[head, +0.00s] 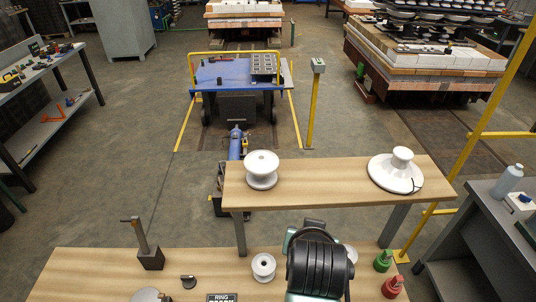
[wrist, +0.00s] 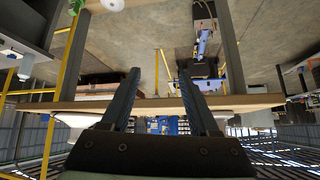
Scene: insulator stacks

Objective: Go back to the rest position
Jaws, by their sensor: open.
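My gripper (wrist: 160,75) shows in the wrist view with its two dark fingers wide apart and nothing between them. That view looks upside down, with the edge of the raised wooden shelf (wrist: 160,104) crossing behind the fingers. In the head view my dark ribbed arm part stands at the front of the raised shelf (head: 325,180), and I cannot make out the fingers there. A white spool-shaped insulator (head: 262,168) stands on the shelf's left, and a wider white insulator (head: 397,172) on its right. A smaller white spool (head: 263,267) stands on the lower bench (head: 90,275).
A dark metal post on a block (head: 150,257) stands on the bench's left. A grey table (head: 480,230) is at right. Beyond the shelf are a blue cart (head: 215,75) and open floor.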

